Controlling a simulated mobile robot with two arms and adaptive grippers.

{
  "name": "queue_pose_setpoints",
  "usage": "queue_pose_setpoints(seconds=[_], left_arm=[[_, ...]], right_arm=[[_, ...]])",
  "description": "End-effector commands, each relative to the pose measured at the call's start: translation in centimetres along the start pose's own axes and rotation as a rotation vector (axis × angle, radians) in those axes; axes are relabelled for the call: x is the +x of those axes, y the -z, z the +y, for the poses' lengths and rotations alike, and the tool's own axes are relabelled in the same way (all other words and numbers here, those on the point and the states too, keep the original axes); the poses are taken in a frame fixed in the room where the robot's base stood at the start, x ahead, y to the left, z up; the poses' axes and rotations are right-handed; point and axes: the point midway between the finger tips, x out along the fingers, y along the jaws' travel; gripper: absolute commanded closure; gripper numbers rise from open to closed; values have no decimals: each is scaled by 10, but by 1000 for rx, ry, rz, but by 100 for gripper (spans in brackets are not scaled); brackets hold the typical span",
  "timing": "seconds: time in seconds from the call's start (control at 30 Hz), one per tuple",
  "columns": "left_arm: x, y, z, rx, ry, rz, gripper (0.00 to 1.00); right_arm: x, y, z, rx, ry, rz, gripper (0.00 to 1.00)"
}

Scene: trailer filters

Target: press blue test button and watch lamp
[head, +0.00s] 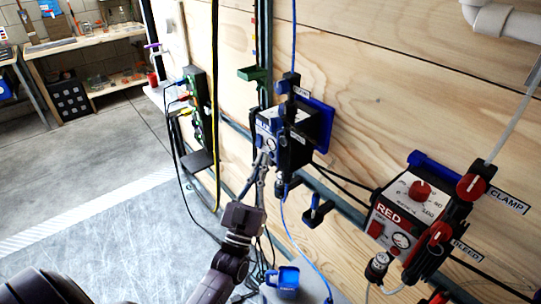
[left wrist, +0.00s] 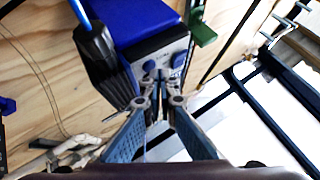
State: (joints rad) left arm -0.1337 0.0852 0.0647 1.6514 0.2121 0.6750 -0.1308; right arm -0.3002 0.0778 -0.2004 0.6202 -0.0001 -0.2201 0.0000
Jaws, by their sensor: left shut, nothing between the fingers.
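The blue unit (head: 297,148), a dark box with a blue back plate, is mounted on the wooden wall at the middle of the head view. It also shows in the left wrist view (left wrist: 150,28), with a grey front panel bearing a blue knob (left wrist: 178,61). My left gripper (head: 262,160) is shut and empty, its fingertips (left wrist: 160,78) at the lower part of that panel. I cannot tell whether they touch it. The fingers cover part of the panel, and I cannot make out the test button or a lit lamp. My right gripper is not in view.
A red-labelled unit (head: 388,222) with red knobs hangs on the wall at right. A blue hose (head: 294,45) and dark cables run close around the blue unit. A green bracket (head: 252,74) sits just above it. Open floor (head: 110,150) lies to the left.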

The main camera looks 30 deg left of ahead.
Motion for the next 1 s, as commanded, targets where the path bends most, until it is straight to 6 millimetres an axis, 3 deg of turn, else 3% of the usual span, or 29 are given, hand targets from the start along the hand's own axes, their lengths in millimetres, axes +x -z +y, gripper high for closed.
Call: queue_pose_setpoints(seconds=[1.0], left_arm=[[6, -4, 4, 0, -1, -1, 100]], right_arm=[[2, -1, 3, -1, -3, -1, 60]])
